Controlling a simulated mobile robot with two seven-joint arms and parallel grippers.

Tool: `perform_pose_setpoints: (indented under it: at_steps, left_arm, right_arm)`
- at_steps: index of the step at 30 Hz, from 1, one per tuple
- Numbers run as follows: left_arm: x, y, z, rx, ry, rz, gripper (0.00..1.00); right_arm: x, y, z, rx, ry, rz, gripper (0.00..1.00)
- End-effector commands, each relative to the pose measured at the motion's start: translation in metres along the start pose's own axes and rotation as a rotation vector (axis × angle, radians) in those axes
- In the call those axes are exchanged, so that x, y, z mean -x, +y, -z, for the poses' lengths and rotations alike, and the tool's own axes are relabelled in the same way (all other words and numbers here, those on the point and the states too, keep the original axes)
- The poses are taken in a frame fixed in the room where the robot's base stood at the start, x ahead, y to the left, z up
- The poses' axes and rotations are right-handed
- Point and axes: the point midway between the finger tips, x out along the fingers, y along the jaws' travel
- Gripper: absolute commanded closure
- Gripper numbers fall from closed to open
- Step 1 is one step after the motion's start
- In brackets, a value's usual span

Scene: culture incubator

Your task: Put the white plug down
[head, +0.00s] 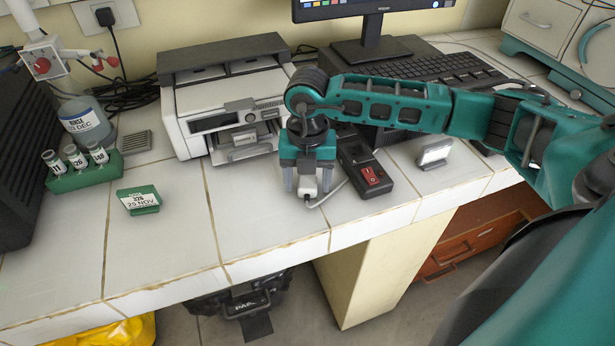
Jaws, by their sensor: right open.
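The white plug (308,188) is at the tiled counter's surface near the front edge, left of the black power strip (368,180) with its red switch. A pale cord curves from the plug to the right toward the strip. My right gripper (307,182) points down over the plug, with its grey fingers apart on either side of it. The gripper is open. The fingers and gripper body hide the plug's upper part, and I cannot tell whether a finger still touches it. My left gripper is not in view.
A white printer-like device (225,100) stands behind the gripper. A green label block (139,200), a vial rack (85,172) and a bottle (85,122) are left. A small white-faced stand (434,154) is right. The counter front left of the plug is clear.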

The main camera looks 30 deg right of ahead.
Motion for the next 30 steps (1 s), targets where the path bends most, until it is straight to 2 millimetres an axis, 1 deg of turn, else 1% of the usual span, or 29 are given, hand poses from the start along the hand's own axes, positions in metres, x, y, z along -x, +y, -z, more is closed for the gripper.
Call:
perform_pose_setpoints:
  at_steps: [3,5,12,15,18,21,24,30]
  left_arm:
    - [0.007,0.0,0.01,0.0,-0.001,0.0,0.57]
    - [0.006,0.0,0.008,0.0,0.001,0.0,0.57]
    - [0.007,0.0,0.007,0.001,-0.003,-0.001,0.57]
    - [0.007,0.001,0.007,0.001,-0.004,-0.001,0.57]
    - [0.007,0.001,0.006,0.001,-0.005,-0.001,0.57]
    - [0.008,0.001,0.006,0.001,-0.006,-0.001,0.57]
    - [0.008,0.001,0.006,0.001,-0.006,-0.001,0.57]
    - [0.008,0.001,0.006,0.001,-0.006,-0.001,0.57]
  right_arm:
    - [0.015,0.0,-0.001,0.0,-0.002,0.0,0.35]
    - [0.023,0.0,-0.001,0.0,-0.003,-0.002,0.35]
    - [0.079,0.001,-0.001,0.001,-0.005,-0.003,0.35]
    - [0.099,0.001,-0.001,0.0,-0.004,-0.003,0.35]
    - [0.114,0.001,-0.001,-0.001,-0.003,-0.002,0.35]
    - [0.124,0.0,0.0,0.0,-0.001,-0.001,0.35]
    - [0.129,0.0,0.0,0.0,-0.001,0.0,0.35]
    - [0.131,0.0,0.0,0.0,-0.001,0.0,0.35]
